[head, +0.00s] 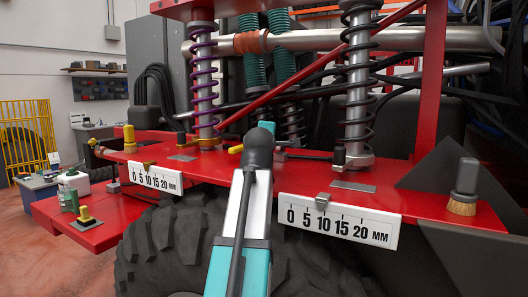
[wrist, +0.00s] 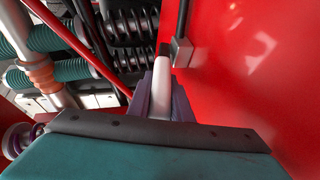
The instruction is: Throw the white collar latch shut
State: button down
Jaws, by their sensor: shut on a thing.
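In the wrist view, my gripper (wrist: 161,104) is shut on a white, rounded bar, which looks like the white collar latch (wrist: 160,88). Its two dark purple-grey fingers lie on either side of the bar. A dark tip shows just past the bar's far end. What the latch's other end joins is hidden by the fingers. In the head view, my own arm rises in the middle of the picture, and neither my gripper nor the white latch can be made out.
A red panel (wrist: 245,60) stands close on the right in the wrist view, with a grey block (wrist: 181,52) near the fingertips. Dark coil springs (wrist: 132,25) and a red bar (wrist: 75,42) lie beyond. In the head view, a purple spring (head: 203,75) and a black spring (head: 358,85) stand on the red shelf.

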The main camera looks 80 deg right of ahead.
jog(key=shift+f, duration=0.2)
dwell(0.3)
jog(key=c, duration=1.6)
grip_release()
jog(key=shift+a, duration=0.1)
jog(key=shift+r, duration=0.1)
jog(key=v, duration=1.2)
jog(key=shift+b, duration=0.3)
jog(key=shift+p+v, duration=0.45)
jog(key=shift+v, duration=0.45)
